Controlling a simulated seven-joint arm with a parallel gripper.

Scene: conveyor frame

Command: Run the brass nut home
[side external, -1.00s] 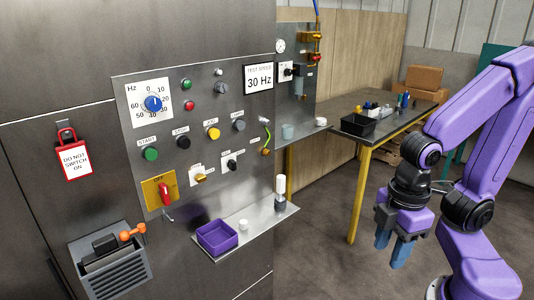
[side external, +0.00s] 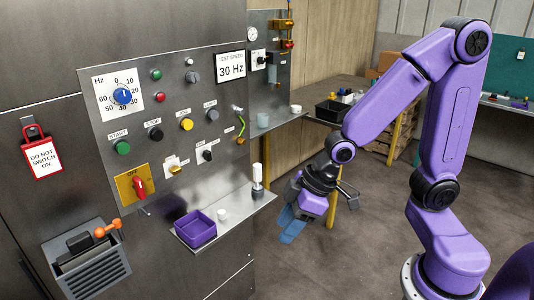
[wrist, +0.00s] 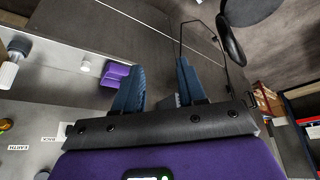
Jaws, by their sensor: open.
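A small brass-coloured piece (side external: 240,141), which looks like the nut, sits on the panel's right edge at the lower end of a green-yellow lead (side external: 242,124). In the wrist view a brass piece (wrist: 6,124) shows at the left edge, near the EARTH label. It is too small to tell how far it is threaded on. My gripper (side external: 290,230) is open and empty, its blue fingers tilted downward to the right of the small shelf, lower than the brass piece and apart from it. The wrist view shows both fingers (wrist: 160,84) with a gap between them.
The metal shelf (side external: 244,212) juts from the cabinet with a purple tray (side external: 195,230), a white cup (side external: 222,215) and a white-topped bottle (side external: 257,181). A workbench (side external: 340,92) with a black bin (side external: 331,112) stands behind. The floor around my arm is clear.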

